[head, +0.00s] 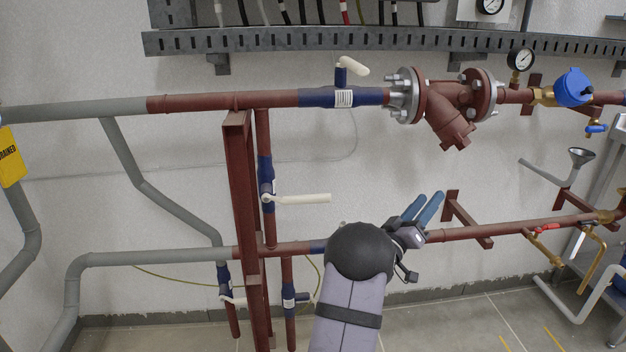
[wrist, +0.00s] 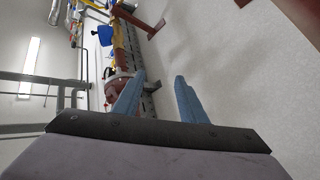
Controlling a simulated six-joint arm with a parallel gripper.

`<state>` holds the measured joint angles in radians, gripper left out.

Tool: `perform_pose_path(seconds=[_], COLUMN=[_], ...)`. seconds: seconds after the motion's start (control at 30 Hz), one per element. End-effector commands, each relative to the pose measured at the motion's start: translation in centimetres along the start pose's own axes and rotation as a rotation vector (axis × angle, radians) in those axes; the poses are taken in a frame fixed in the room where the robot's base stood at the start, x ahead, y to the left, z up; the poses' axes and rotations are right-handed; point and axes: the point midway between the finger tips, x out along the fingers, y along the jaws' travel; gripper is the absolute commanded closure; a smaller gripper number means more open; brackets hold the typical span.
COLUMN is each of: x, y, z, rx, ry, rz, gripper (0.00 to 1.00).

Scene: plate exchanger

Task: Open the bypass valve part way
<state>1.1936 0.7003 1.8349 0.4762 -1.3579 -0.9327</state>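A blue-bodied valve (head: 267,190) sits on the short vertical red pipe between the upper and lower pipe runs, and looks like the bypass valve. Its cream lever (head: 305,199) points right, roughly level, across the pipe. My gripper (head: 430,198) is to the right of the lever's tip, clearly apart from it, with its blue fingers pointing up and slightly right. In the wrist view my gripper (wrist: 160,77) has its fingers apart with nothing between them. I cannot make out the bypass lever in the wrist view.
Another blue valve with a cream lever (head: 352,66) is on the upper pipe, left of a red flanged strainer (head: 447,103). A red upright post (head: 241,200) stands left of the bypass pipe. Lower valves (head: 289,299) hang below. Bare wall lies between lever and gripper.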

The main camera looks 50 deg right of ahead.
Motion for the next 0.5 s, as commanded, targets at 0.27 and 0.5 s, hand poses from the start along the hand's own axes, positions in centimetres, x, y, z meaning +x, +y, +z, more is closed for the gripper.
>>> perform_pose_path(seconds=[0.27,0.5], x=[-5.3,-13.5], y=[-2.1,-6.2], z=[-10.6,-15.6], rx=[-0.222,-0.492], ry=[0.075,0.156], rz=[-0.115,-0.328], gripper=[0.62,0.62])
